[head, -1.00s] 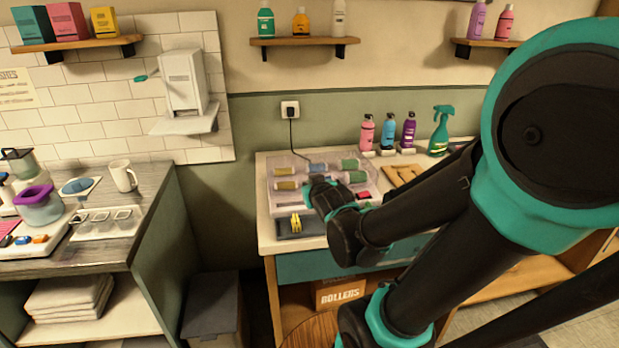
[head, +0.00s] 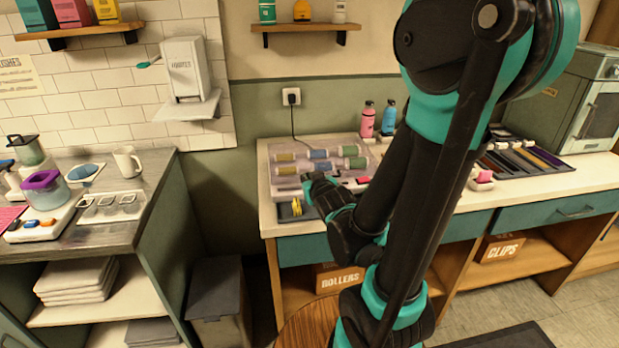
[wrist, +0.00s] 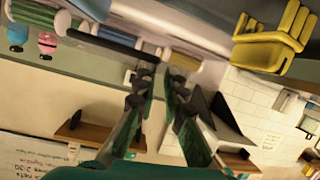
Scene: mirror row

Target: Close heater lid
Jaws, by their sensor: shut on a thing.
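The roller heater (head: 286,185) stands on the counter below the wall socket, with coloured rollers (head: 319,154) in rows. Its clear lid (head: 345,141) shows as a see-through panel around the rollers; I cannot tell its exact angle. My gripper (head: 309,182) is at the heater's front edge, beside the rollers. In the wrist view my gripper (wrist: 158,78) has its fingers close together near a dark bar (wrist: 100,42) and a pale edge. It is shut on what seems to be the lid's edge; the contact itself is unclear.
A yellow claw clip (wrist: 275,38) lies close to my gripper, on a dark pad at the heater's front. Pink (head: 367,120) and blue (head: 388,117) bottles stand behind to the right. A grey bin (head: 215,300) stands on the floor left of the counter.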

